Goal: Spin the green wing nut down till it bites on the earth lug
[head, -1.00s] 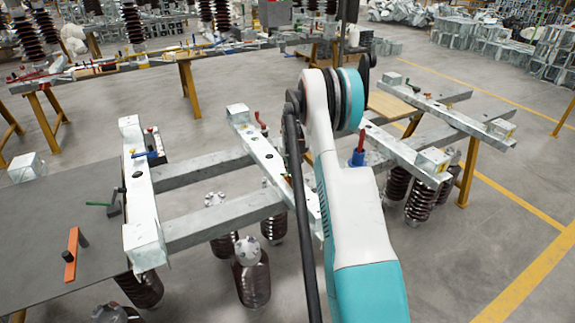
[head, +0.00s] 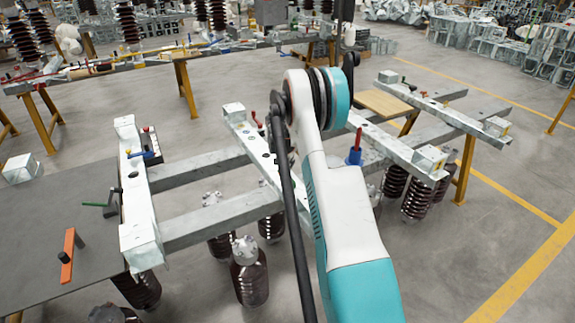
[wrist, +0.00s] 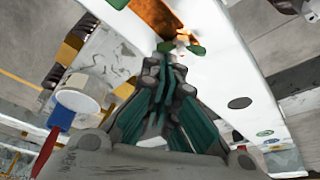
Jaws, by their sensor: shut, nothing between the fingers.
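The green wing nut (wrist: 195,50) shows at the top middle of the wrist view, with a pale centre between its wings. It sits at the end of a copper-orange earth lug (wrist: 157,17) on a pale steel beam (wrist: 225,75). My gripper (wrist: 173,50), with teal finger pads, is shut and empty. Its tips are right at the wing nut in the picture and partly overlap it; I cannot tell whether they touch. In the head view my own arm hides the gripper, and I cannot make out the nut or lug there.
A blue-and-red upright tool (head: 355,148) stands on the frame right of my arm; it also shows in the wrist view (wrist: 60,117). A blue-handled clamp (head: 146,154) is on the left beam. A dark table (head: 35,220) holds an orange bar (head: 68,255). Ribbed insulators (head: 418,198) hang below.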

